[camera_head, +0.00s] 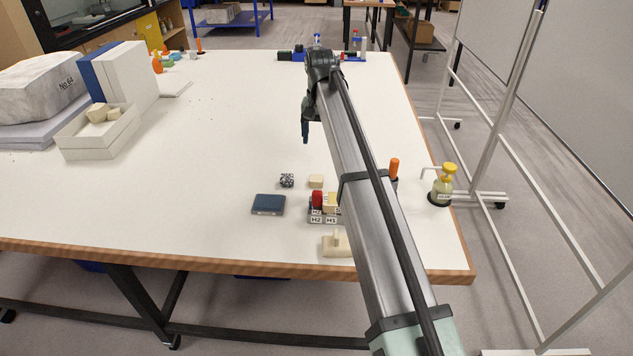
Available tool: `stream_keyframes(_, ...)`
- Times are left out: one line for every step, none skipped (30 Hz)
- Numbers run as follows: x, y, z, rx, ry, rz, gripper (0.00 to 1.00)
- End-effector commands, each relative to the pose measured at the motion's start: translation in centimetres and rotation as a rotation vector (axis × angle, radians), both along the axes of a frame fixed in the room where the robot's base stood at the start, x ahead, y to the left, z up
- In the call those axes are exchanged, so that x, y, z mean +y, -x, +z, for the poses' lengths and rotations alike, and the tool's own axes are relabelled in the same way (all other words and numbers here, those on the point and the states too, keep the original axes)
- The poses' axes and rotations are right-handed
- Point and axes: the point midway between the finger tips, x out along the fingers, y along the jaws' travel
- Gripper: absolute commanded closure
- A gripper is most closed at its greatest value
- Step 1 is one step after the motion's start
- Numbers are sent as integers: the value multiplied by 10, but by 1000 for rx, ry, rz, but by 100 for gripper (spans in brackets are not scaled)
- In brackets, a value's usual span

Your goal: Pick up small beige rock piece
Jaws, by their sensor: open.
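A small beige block-like piece (316,181) lies on the white table near the front, beside a speckled dark piece (287,180). More beige rock pieces (97,113) sit in a white open box (70,145) at the left. I cannot tell which of these is the task's piece. My gripper (305,133) hangs over the middle of the table, pointing down, open and apart from all these pieces. Its far finger is hard to make out. My arm crosses the right half of the table and hides part of it.
A dark blue box (268,204), a labelled holder (318,219) and a beige stand (337,246) lie near the front edge. A yellow-capped bottle (442,185) stands right. The table's middle left is clear.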

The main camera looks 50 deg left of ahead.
Motion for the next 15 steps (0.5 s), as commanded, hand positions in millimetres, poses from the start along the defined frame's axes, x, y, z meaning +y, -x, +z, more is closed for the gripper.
stream_keyframes(4,8,0,9,8,18,26)
stream_keyframes(4,11,0,13,12,26,26)
stream_keyframes(5,14,-1,17,17,32,26)
stream_keyframes(5,15,-2,18,19,35,26)
stream_keyframes(5,16,-4,20,20,37,26)
stream_keyframes(5,16,-6,20,20,38,26)
stream_keyframes(5,16,-9,20,20,38,26)
stream_keyframes(4,16,-11,20,20,37,26)
stream_keyframes(4,16,-16,20,19,37,26)
stream_keyframes(4,16,-20,20,20,37,26)
stream_keyframes(4,16,-25,20,20,36,26)
stream_keyframes(4,16,-31,20,20,36,26)
stream_keyframes(4,16,-35,20,20,36,26)
stream_keyframes(4,16,-40,20,20,36,26)
stream_keyframes(4,16,-48,20,20,35,26)
